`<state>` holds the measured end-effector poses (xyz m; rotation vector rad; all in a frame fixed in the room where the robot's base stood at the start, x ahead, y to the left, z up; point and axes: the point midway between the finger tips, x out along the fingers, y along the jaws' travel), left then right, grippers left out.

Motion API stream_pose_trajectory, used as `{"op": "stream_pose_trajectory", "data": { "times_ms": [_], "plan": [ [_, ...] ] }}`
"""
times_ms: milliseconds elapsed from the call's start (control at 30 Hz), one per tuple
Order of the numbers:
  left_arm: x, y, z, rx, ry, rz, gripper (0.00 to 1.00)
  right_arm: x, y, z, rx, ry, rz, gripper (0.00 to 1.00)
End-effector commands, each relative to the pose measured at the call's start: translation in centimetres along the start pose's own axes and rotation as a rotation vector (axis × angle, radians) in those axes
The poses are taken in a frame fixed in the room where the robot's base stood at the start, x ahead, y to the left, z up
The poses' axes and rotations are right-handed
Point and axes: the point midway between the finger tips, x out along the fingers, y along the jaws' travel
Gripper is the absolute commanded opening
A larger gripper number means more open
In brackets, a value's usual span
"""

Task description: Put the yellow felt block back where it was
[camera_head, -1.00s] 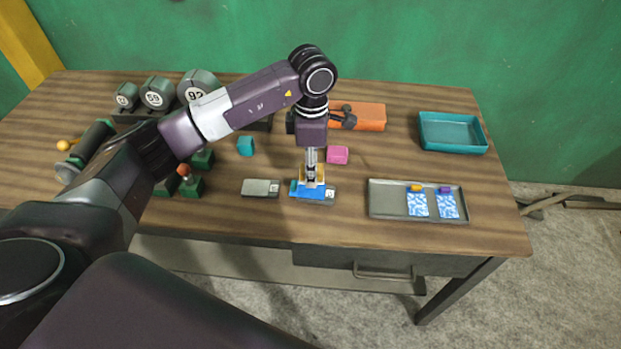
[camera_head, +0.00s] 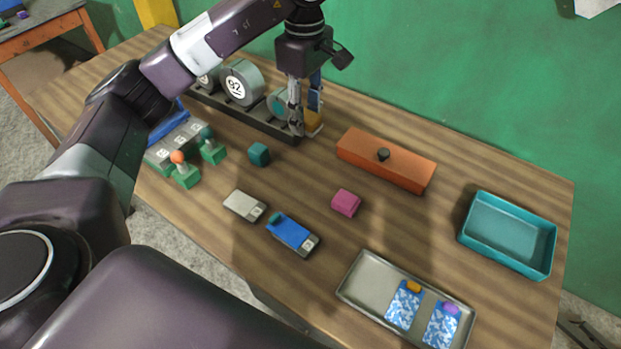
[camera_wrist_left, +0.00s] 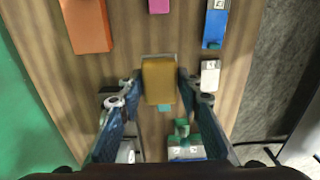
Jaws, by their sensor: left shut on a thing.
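The yellow felt block (camera_head: 314,126) is in my left gripper (camera_head: 305,118), at the right end of the row of round numbered dials. In the left wrist view the block (camera_wrist_left: 159,82) lies between the two fingertips of the gripper (camera_wrist_left: 156,90), which is shut on it. I cannot tell whether the block touches the rack or the table. The fingers partly hide the block and the rightmost dial in the head view. My right gripper is not in view.
A blue pad (camera_head: 292,233), a grey pad (camera_head: 241,203), a teal cube (camera_head: 259,154) and a pink cube (camera_head: 346,202) lie on the table. An orange box (camera_head: 385,165) stands to the right. A metal tray (camera_head: 363,286) and a teal tray (camera_head: 507,243) are farther right.

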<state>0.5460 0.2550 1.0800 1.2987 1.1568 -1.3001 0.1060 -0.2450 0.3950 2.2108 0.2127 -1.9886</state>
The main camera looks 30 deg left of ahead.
Motion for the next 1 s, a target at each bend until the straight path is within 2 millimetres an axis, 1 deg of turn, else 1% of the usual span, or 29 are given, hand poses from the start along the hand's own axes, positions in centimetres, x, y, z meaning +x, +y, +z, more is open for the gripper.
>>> {"op": "stream_pose_trajectory", "data": {
  "times_ms": [33,67,167,267,467,600,700,800,1000],
  "plan": [
    [-0.1,0.0,-0.1,0.008,0.000,0.002,0.13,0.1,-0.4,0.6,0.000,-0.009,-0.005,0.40],
    [-0.1,-0.1,-0.1,0.012,0.000,0.001,0.13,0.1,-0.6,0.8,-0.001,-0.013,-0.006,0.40],
    [0.7,-0.2,-0.1,0.022,-0.002,-0.003,0.13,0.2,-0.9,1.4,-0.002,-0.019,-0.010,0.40],
    [2.5,-0.2,-0.1,0.020,-0.003,-0.006,0.13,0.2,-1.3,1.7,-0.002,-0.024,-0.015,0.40],
    [7.5,-0.3,-0.1,0.018,-0.001,-0.008,0.13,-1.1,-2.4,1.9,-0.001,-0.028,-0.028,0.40],
    [11.1,-0.3,-0.1,0.018,-0.002,-0.006,0.13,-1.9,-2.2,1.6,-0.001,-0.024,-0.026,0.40],
    [13.2,-0.2,-0.1,0.018,-0.002,-0.004,0.13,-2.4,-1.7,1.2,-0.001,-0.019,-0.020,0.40],
    [14.6,-0.1,-0.1,0.017,-0.001,-0.002,0.13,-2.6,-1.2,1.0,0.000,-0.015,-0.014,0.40],
    [16.0,-0.1,-0.1,0.018,-0.001,-0.002,0.13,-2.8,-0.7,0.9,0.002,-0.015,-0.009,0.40]
  ]
}}
